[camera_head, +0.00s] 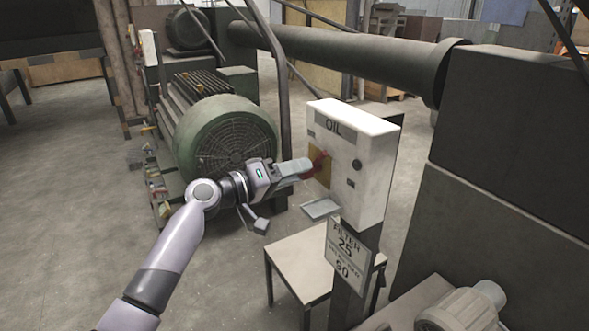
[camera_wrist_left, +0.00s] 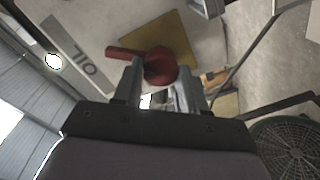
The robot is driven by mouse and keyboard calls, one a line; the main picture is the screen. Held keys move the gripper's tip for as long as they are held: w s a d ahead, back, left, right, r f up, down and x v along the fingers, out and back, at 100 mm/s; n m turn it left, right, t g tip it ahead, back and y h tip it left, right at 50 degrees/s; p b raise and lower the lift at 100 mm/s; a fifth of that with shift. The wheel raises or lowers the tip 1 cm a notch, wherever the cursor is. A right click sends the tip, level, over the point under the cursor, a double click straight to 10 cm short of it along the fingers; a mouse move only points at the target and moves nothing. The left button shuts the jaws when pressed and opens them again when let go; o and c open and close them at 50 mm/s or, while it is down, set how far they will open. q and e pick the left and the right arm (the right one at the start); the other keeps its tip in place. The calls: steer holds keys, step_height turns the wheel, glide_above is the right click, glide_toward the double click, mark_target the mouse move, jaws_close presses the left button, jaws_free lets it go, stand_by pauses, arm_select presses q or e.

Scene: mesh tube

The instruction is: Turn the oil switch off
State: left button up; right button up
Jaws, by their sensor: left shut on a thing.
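The white oil box (camera_head: 365,190) with an OIL label stands on a dark post at the right of centre in the head view. Its red oil switch (camera_head: 321,163) sits on a yellow plate (camera_head: 318,176) on the front face. In the left wrist view, the red switch (camera_wrist_left: 127,53) shows a round hub and a handle pointing left, in front of the yellow plate (camera_wrist_left: 172,38). My left gripper (camera_head: 308,168) reaches the switch from the left. In the wrist view its fingers (camera_wrist_left: 160,69) are on either side of the red hub, shut on it. My right gripper is not in view.
A small grey tray (camera_head: 321,208) juts out below the switch. A sign (camera_head: 346,257) hangs on the post, beside a low table (camera_head: 292,262). A green motor (camera_head: 225,135) stands behind my left arm. Large dark machinery (camera_head: 510,150) fills the right side. Open floor lies at left.

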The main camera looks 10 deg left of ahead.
arm_select(q)
steer(key=shift+f+n+p, duration=0.15)
steer(key=shift+n+p, duration=1.4)
steer(key=shift+n, duration=2.05)
steer(key=o, duration=1.1)
steer(key=shift+c, duration=0.2)
steer(key=shift+s+a, duration=0.1)
steer(key=shift+a, duration=0.05)
steer(key=v, duration=0.7)
steer(key=shift+b, duration=0.35)
